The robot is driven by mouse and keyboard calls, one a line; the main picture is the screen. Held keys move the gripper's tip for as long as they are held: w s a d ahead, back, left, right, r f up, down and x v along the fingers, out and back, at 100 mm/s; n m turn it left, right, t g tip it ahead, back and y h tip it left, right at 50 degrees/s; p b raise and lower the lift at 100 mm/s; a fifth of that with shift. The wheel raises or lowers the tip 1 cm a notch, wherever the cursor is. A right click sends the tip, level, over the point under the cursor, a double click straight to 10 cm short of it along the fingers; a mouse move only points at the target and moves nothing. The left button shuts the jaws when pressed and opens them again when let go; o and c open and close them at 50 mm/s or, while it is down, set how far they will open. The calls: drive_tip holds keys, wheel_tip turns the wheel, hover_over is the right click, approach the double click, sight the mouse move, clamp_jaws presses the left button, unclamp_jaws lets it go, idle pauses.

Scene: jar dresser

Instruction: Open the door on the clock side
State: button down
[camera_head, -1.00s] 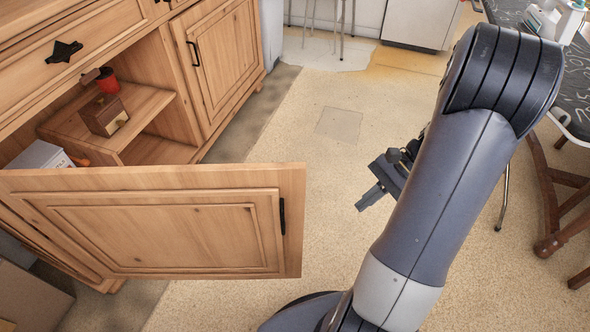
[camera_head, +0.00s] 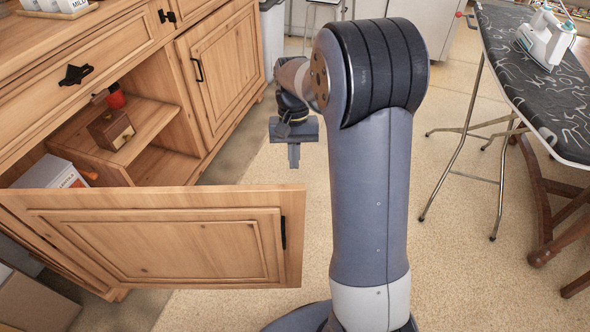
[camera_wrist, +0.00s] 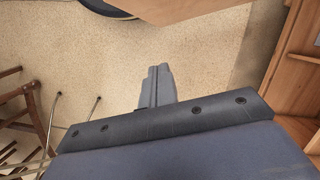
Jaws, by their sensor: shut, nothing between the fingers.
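The dresser's left door (camera_head: 160,243) stands swung wide open toward me, its black handle (camera_head: 283,231) near its free right edge. Behind it the left compartment shows a small brown wooden box (camera_head: 111,129) with a gold detail on a shelf; I cannot tell whether it is a clock. The right door (camera_head: 222,65) is closed, with a black handle (camera_head: 195,62). My gripper (camera_head: 294,160) is shut and empty, pointing down over the floor in front of the dresser, right of the open compartment and beyond the open door, apart from both. It also shows in the wrist view (camera_wrist: 159,72).
A red item (camera_head: 116,97) stands behind the box, and a white box (camera_head: 50,173) sits low in the compartment. An ironing board (camera_head: 535,85) with an iron (camera_head: 547,38) stands at the right.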

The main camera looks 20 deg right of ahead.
sight(295, 198)
drive_tip(key=shift+s+a+f+b, duration=0.25)
drive_tip(key=shift+s+f, duration=0.75)
drive_tip(key=shift+f, duration=0.35)
drive_tip(key=shift+s+a+f+b, duration=0.25)
drive_tip(key=shift+s+f, duration=0.7)
drive_tip(key=shift+f, duration=0.4)
drive_tip(key=shift+s+a+f+b, duration=0.25)
drive_tip(key=shift+s+f, duration=0.75)
drive_tip(key=shift+f, duration=0.35)
